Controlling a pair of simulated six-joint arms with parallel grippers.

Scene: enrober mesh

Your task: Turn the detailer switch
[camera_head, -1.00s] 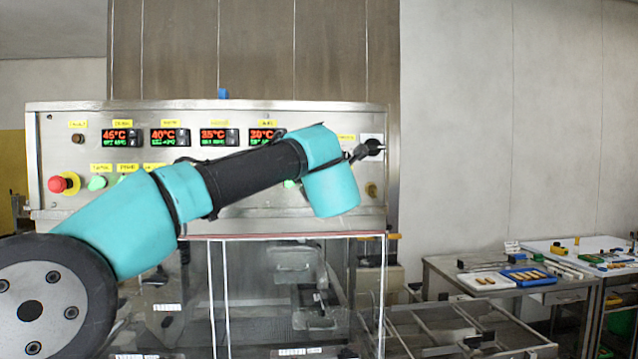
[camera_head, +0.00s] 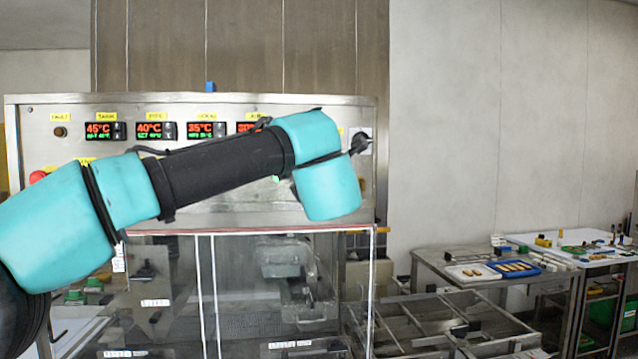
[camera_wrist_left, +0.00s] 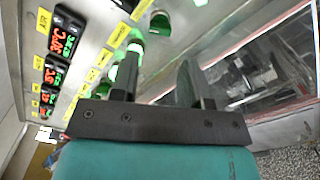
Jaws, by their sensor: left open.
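My left arm comes in from the left in the head view and crosses the control panel (camera_head: 36,130). The left gripper (camera_wrist_left: 158,66) shows in the left wrist view, with its two fingers apart and nothing seen between them. The near finger stands close in front of a row of green switches, one of them a lit green switch (camera_wrist_left: 135,48). Another round switch (camera_wrist_left: 160,21) lies past the fingers. The labels are too blurred to tell which switch is the detailer. My wrist covers much of the lower switch row in the head view. The right gripper is not in view.
Red and green temperature displays (camera_head: 152,130) line the panel's upper row; one also shows in the left wrist view (camera_wrist_left: 62,42). A clear-walled enclosure (camera_head: 240,290) stands below the panel. A blue tray (camera_head: 515,267) is on a bench at right.

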